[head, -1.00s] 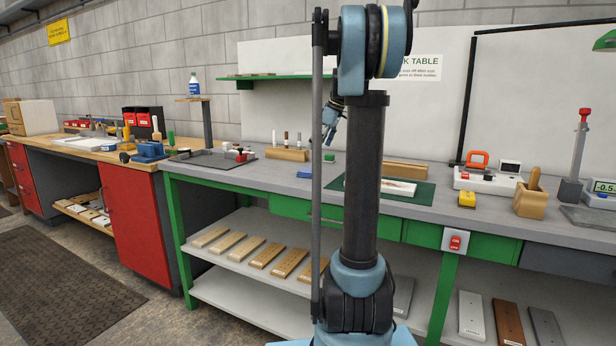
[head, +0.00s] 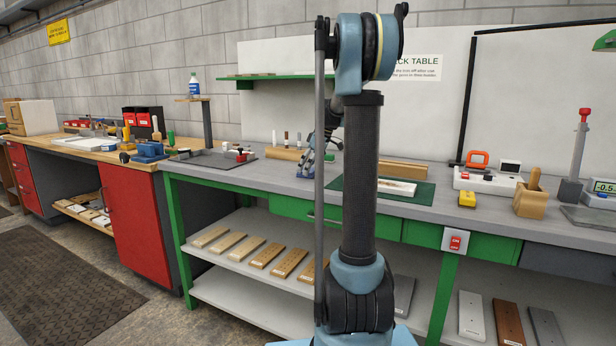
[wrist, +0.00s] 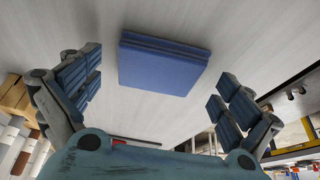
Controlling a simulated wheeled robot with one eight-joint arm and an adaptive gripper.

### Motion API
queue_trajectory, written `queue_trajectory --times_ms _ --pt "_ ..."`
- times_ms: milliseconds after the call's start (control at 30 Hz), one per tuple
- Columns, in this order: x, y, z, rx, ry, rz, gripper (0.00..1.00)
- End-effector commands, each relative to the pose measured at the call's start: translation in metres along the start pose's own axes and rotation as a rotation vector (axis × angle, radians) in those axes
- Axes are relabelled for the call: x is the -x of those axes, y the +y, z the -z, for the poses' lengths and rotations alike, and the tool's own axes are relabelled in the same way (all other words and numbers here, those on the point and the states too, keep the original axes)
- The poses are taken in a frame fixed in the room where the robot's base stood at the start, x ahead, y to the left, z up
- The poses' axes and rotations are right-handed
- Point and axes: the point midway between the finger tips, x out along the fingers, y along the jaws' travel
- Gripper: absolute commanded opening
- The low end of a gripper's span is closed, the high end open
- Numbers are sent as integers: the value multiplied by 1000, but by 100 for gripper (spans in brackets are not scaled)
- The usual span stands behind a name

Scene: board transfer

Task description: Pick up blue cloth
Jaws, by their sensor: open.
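The blue cloth (wrist: 163,66) is a folded, flat, rectangular pad lying on the grey table top in the wrist view. My gripper (wrist: 158,80) is open, with one finger to the left and one to the right of the cloth. Bare table shows between the cloth and each finger, and neither finger appears to touch it. In the head view my gripper (head: 306,170) is low over the grey bench, left of my arm column. It covers the place of the cloth there, so the cloth cannot be made out.
A wooden holder (head: 285,153) with marker-like items stands close behind my gripper. A dark tray (head: 205,160) lies to the left. A green mat (head: 416,196) with a board on it lies to the right, and a yellow object (head: 467,199) sits beyond it.

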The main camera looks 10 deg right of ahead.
Motion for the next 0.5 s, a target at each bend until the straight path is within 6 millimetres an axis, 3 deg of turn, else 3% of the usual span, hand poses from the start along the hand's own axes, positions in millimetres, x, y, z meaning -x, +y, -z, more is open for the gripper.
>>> queue_trajectory --times_ms 167,367,500 --pt "0 0 0 0 0 0 98" --pt "0 0 0 0 0 0 57" --pt "0 0 0 0 0 0 54"
